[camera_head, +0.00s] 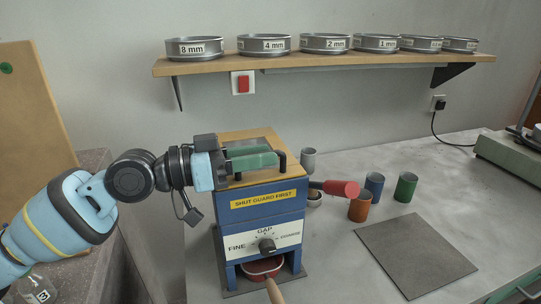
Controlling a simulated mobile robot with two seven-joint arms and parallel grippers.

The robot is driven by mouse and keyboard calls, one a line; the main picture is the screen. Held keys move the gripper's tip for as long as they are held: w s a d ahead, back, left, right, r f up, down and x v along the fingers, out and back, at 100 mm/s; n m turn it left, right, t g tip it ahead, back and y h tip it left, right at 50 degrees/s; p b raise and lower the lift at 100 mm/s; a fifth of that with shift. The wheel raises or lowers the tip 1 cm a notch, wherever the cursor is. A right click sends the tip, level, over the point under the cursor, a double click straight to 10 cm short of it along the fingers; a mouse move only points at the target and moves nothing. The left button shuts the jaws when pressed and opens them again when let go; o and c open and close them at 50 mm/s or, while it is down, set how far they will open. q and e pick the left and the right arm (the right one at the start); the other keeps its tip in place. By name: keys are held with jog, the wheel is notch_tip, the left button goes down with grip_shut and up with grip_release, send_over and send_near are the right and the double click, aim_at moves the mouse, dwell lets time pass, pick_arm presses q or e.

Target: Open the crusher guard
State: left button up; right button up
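The crusher (262,213) is a blue box on the bench with a "SHUT GUARD FIRST" label and a gap dial. Its guard (237,135) is the yellow-tan top, lying flat and closed, with a dark panel. A black handle (282,161) stands at the guard's right side. My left gripper (262,158) reaches in from the left over the guard, its green fingers beside the black handle. Whether the fingers are around the handle or touching it, and how far they are apart, I cannot tell. My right gripper is not in view.
A red-ended lever (341,189) sticks out right of the crusher. Several cups, including a blue cup (374,185) and a green cup (405,187), stand beyond it. A grey mat (416,254) lies at right. A shelf (330,61) with sieves hangs above.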

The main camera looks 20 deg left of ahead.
pick_arm(q)
jog(key=shift+w+d, duration=0.1)
jog(key=shift+d, duration=0.1)
jog(key=shift+c, duration=0.2)
grip_shut()
